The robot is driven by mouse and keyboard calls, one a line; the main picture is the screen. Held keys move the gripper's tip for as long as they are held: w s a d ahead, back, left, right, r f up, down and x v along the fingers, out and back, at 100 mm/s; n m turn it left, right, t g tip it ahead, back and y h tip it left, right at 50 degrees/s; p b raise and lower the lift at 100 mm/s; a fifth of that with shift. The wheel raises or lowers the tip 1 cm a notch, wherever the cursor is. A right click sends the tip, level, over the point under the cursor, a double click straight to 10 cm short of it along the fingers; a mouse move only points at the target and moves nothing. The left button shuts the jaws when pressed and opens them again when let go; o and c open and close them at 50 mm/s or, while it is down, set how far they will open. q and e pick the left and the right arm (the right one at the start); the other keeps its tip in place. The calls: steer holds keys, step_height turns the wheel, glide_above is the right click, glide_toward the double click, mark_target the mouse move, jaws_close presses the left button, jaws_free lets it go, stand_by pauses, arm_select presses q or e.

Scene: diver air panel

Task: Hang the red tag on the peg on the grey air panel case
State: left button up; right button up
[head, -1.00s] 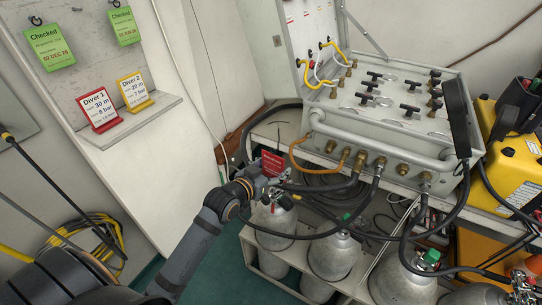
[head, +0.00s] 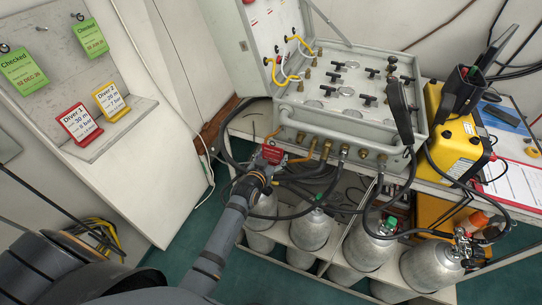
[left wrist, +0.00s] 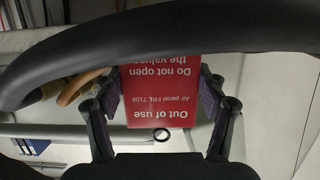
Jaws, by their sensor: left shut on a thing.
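The grey air panel case (head: 292,118) stands open on a bench, its lid raised at the back left. My left gripper (head: 270,158) is shut on the red tag (head: 273,152), just in front of the case's lower left front corner. In the left wrist view the red tag (left wrist: 160,95) sits between the two fingers, its text "Out of use" upside down. I cannot make out the peg clearly. Whether the tag touches the case cannot be told. My right gripper is not in view.
A thick black hose (left wrist: 180,30) crosses close in the left wrist view. Brass fittings and hoses run along the case front. Several grey cylinders (head: 310,230) stand below. A yellow case (head: 458,120) is at right; a board with green tags (head: 24,69) is at left.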

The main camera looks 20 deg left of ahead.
arm_select(q)
steer(key=shift+b+x, duration=0.75)
steer(key=shift+x, duration=0.35)
steer(key=w+b, duration=0.1)
steer(key=w, duration=0.2)
steer(key=shift+w+r+b, duration=0.1)
steer(key=shift+r+b, duration=0.05)
steer(key=shift+b, duration=0.25)
steer(key=shift+w, duration=0.15)
steer(key=shift+w, duration=0.25)
